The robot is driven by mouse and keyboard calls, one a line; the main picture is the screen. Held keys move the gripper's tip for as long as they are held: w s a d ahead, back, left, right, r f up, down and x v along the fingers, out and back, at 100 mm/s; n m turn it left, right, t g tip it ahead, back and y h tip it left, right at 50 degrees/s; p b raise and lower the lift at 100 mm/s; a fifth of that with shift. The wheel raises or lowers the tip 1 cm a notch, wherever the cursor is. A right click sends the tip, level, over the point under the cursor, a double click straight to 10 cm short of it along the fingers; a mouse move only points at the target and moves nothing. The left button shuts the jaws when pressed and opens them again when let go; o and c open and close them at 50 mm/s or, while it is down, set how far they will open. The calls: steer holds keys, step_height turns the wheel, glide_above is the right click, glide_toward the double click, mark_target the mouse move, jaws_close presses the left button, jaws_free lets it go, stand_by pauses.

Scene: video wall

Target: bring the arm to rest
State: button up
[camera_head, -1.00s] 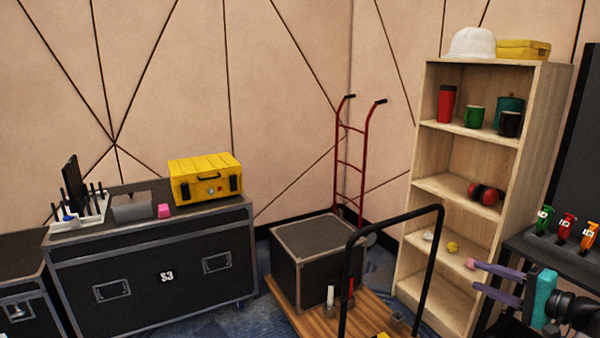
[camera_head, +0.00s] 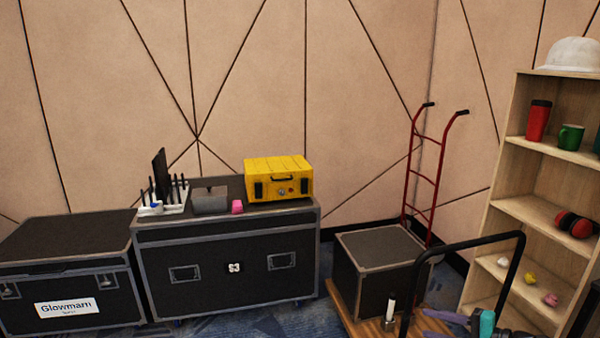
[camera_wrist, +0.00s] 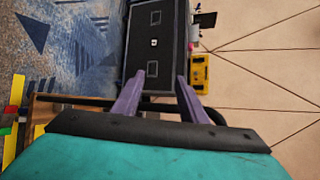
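My gripper (camera_head: 430,326) shows at the bottom right of the head view, partly cut off by the lower edge. It has purple fingers and a teal body. In the wrist view my gripper (camera_wrist: 158,80) has its two fingers spread apart with nothing between them. Beyond the fingers, the wrist view shows a black flight case (camera_wrist: 155,25) and a yellow case (camera_wrist: 201,72), both at a distance.
A wooden cart (camera_head: 352,318) with a black handle (camera_head: 465,243) stands near my gripper, carrying a black box (camera_head: 372,292). A wooden shelf (camera_head: 515,208) is at the right. Flight cases (camera_head: 225,290) line the left, with blue carpet in front. A red hand truck (camera_head: 410,180) leans behind.

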steer(key=s+a+f+n+g+y+p, duration=0.15)
steer(key=a+f+g, duration=0.25)
steer(key=a+f, duration=0.65)
steer(key=s+a+f+n+g+h+p, duration=0.1)
steer(key=s+a+f+n+g, duration=0.2)
steer(key=a+f, duration=0.8)
steer(key=s+a+f+n+g+h+p, duration=0.1)
steer(key=s+a+f+n+g+h, duration=0.15)
steer(key=s+a+f+g, duration=0.55)
steer(key=s+a+f+n+g+h+p, duration=0.1)
steer(key=s+a+f+n+h+p, duration=0.2)
steer(key=s, duration=0.8)
steer(key=s+d+f+n+h, duration=0.1)
steer(key=s+d+f+h, duration=0.1)
steer(key=d, duration=0.2)
steer(key=s+d+f+n+h+b, duration=0.1)
steer(key=d+f+h, duration=0.2)
steer(key=d, duration=0.1)
steer(key=shift+s+d+f, duration=0.15)
steer(key=shift+s+f, duration=0.2)
steer(key=shift+s, duration=0.05)
